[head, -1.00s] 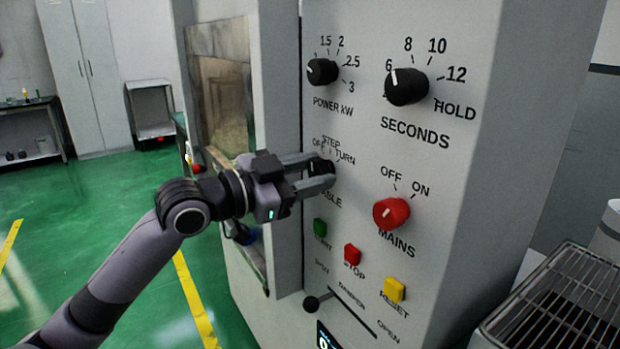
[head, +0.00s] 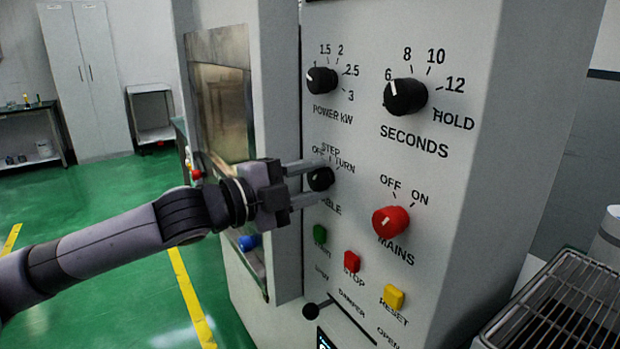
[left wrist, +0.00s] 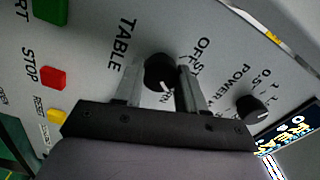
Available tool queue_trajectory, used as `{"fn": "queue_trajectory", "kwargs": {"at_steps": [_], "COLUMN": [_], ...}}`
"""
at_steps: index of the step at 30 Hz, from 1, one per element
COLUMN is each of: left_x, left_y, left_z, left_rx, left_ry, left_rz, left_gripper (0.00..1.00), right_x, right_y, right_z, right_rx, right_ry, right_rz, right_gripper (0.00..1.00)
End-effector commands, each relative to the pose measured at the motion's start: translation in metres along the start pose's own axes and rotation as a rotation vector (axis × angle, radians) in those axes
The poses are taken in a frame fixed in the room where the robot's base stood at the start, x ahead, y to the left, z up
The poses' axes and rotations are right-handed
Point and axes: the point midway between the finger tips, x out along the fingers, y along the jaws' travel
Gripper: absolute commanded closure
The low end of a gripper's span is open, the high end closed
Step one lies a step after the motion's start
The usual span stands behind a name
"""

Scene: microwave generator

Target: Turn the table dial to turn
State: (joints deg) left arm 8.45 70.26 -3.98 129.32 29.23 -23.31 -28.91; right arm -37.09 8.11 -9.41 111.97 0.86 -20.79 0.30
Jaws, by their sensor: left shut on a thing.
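The black table dial (head: 321,179) sits on the grey panel among the labels OFF, STEP and TURN. It also shows in the left wrist view (left wrist: 158,70), with its white mark toward the partly hidden TURN lettering. My left gripper (head: 311,181) comes in from the left and is shut on the dial, one finger above it and one below. In the left wrist view the fingers (left wrist: 160,82) lie on either side of the dial. The gripper hides part of the TABLE label. My right gripper is not in view.
Nearby on the panel are the power knob (head: 321,80), seconds knob (head: 405,97), red mains knob (head: 390,221), green button (head: 320,234), red stop button (head: 351,261) and yellow reset button (head: 393,297). A damper lever knob (head: 310,311) juts out below. A wire rack (head: 560,310) stands at right.

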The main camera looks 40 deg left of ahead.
Motion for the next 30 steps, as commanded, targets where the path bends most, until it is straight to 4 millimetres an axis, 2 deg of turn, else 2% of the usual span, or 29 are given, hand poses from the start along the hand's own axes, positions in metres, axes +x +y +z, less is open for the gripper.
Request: {"fn": "queue_trajectory", "kwargs": {"at_steps": [9, 24, 25, 27, 30], "left_x": [0.0000, 0.0000, 0.0000, 0.0000, 0.0000], "left_y": [0.0001, 0.0005, 0.0005, 0.0005, 0.0004], "left_z": [-0.0004, -0.0002, -0.0002, -0.0001, -0.0001], "left_rx": [0.107, 0.126, 0.126, 0.125, 0.124], "left_ry": [0.001, 0.000, 0.000, 0.000, 0.000], "left_rz": [0.000, 0.000, 0.000, 0.000, 0.000], "left_gripper": [0.91, 0.91, 0.57, 0.34, 0.34], "right_x": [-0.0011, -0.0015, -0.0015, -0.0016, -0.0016], "right_y": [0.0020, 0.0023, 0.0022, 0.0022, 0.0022], "right_z": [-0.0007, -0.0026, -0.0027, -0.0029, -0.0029], "right_rx": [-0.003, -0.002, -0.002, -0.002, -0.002], "right_ry": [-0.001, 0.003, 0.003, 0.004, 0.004], "right_rz": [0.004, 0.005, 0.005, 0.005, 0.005], "right_gripper": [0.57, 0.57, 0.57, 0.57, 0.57]}}
